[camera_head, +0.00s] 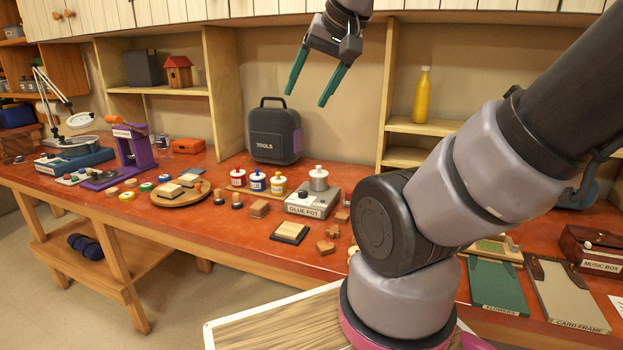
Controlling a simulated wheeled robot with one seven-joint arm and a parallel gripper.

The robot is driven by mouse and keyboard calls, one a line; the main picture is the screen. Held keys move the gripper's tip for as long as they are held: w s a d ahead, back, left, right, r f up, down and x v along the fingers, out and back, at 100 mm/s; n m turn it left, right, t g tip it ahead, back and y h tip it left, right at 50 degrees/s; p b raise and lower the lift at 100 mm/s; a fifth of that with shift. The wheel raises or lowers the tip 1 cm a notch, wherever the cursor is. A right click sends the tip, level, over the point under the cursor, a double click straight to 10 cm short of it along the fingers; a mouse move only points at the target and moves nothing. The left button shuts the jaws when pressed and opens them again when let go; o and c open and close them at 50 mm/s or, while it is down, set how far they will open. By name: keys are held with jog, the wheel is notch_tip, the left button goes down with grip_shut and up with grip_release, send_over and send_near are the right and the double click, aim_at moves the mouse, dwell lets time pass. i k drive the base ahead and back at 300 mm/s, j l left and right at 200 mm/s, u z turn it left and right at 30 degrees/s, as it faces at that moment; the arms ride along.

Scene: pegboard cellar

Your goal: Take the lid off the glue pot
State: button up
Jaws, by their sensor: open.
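The glue pot (313,203) is a grey box with a "GLUE POT" label on its front, standing on the red-orange bench. A silver round pot with a pale lid (318,170) and a small knob sits on top of it. The lid appears to be on the pot. My gripper (308,94) is open and empty, with two green fingers pointing down and left.
Three small paint jars (257,181) stand just left of the glue pot. A dark toolbox (274,133) stands behind them. A dark square pad (290,233) and small wooden pieces (325,247) lie in front. My arm covers the bench to the right.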

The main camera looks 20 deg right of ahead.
aim_at(318, 173)
jog(key=i+j+z, duration=0.3)
jog(key=j+z, duration=0.3)
jog(key=i+j+z, duration=0.3)
jog(key=j+z, duration=0.6)
jog(key=j, duration=0.15)
